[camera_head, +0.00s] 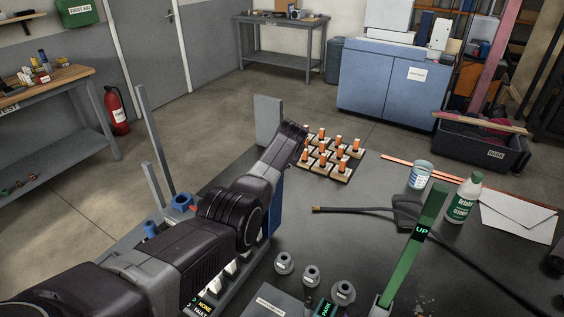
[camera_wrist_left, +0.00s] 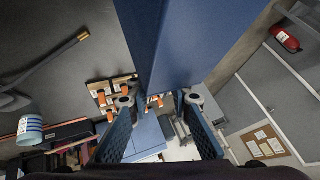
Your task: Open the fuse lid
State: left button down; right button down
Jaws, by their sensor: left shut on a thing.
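My left gripper (camera_head: 291,137) reaches in from the left over the table in the head view. In the left wrist view its two fingers (camera_wrist_left: 158,102) are on either side of a long blue panel (camera_wrist_left: 205,40), shut on it. The panel seems to be the fuse lid; no label on it shows. In the head view a blue face (camera_head: 276,208) shows under my wrist, and an upright grey plate (camera_head: 268,118) stands behind the gripper. My arm hides much of the panel and the box beneath. My right gripper is not in view.
Orange-topped pieces on wooden blocks (camera_head: 331,156) stand just right of the gripper. A green lever marked UP (camera_head: 415,245), a black cable (camera_head: 360,210), a cup (camera_head: 420,174) and a cleaner bottle (camera_head: 464,198) occupy the dark tabletop (camera_head: 335,233). Round grey knobs (camera_head: 311,275) are near the front.

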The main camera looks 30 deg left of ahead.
pick_arm(q)
jog(key=shift+s+d+f, duration=0.15)
jog(key=shift+s+f, duration=0.05)
jog(key=shift+f, duration=0.6)
jog(key=shift+d, duration=0.1)
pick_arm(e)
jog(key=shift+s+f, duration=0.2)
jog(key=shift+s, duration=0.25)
pick_arm(q)
jog(key=c, duration=1.8)
grip_release()
jog(key=shift+w, duration=0.1)
jog(key=shift+o, duration=0.2)
jog(key=shift+r, duration=0.8)
jog(key=v, duration=1)
jog(key=shift+s, duration=0.3)
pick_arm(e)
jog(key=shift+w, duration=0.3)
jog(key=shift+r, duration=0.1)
